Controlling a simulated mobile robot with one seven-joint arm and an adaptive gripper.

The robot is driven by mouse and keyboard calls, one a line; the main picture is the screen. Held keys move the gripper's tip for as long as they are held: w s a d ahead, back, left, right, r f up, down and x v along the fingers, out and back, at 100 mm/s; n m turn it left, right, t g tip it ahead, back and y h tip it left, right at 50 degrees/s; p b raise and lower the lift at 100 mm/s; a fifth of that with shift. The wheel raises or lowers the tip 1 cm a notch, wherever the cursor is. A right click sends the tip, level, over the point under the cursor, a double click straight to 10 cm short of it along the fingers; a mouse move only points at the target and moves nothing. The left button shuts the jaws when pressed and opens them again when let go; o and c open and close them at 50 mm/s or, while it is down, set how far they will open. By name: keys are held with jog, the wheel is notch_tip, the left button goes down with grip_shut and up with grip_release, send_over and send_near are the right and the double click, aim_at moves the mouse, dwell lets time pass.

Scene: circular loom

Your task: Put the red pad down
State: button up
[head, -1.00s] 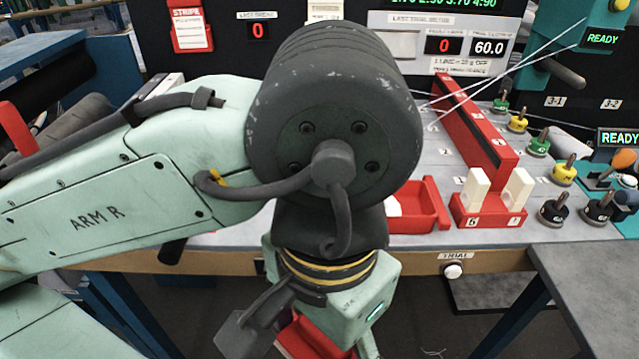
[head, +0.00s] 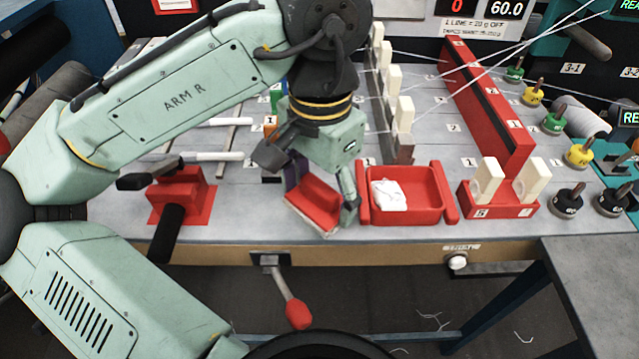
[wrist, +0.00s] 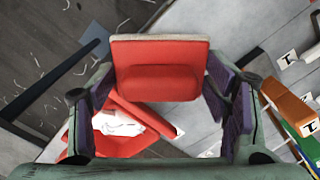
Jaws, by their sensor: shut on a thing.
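The red pad (head: 314,203) is a red block with a pale backing edge. My gripper (head: 321,190) is shut on it near the table's front edge, left of the red tray (head: 450,203). The pad is tilted in the head view; I cannot tell whether it touches the table. In the wrist view the pad (wrist: 158,82) sits between the purple finger pads of my gripper (wrist: 162,95). The fingers hide parts of its sides.
The tray holds a crumpled white cloth (head: 389,194). A red block with a dark handle (head: 180,195) stands to the left. Beyond the tray are a red stand with white pieces (head: 497,205) and a long red rail (head: 490,105). A red-knobbed lever (head: 298,313) hangs below the table edge.

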aim_at(319, 194)
jog(key=shift+w, duration=1.25)
jog(key=shift+w+f, duration=0.2)
jog(key=shift+f+p, duration=0.6)
jog(key=shift+f, duration=1.1)
jog(key=shift+f, duration=0.2)
jog(key=o, duration=1)
jog(key=shift+o, duration=0.2)
jog(key=shift+r, duration=0.15)
